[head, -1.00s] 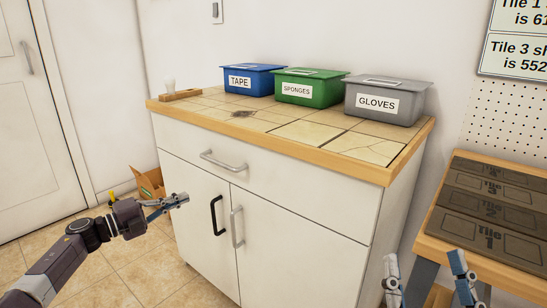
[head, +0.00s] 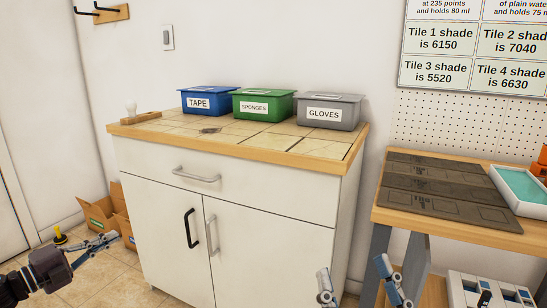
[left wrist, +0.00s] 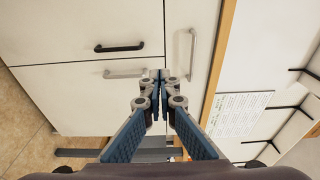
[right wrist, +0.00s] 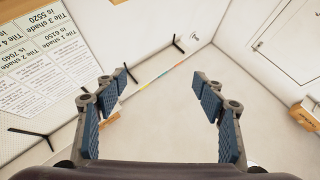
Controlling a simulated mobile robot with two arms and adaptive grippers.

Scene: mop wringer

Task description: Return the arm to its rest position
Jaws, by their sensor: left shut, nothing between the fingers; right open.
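My left gripper (head: 112,240) is at the lower left of the head view, in front of the white cabinet's left side. Its fingers are shut with nothing between them; in the left wrist view the fingertips (left wrist: 162,76) meet in front of the cabinet doors. My right gripper (head: 358,284) is at the bottom of the head view, right of the cabinet. Its fingers are apart and empty, and the right wrist view shows a wide gap between them (right wrist: 163,84).
The white cabinet (head: 265,245) has shut doors and drawer; blue (head: 209,102), green (head: 263,105) and grey (head: 328,111) bins stand on its tiled top. A workbench (head: 385,215) with dark tiles and a teal-filled tray (head: 523,187) is at right. Cardboard boxes (head: 101,214) sit at left.

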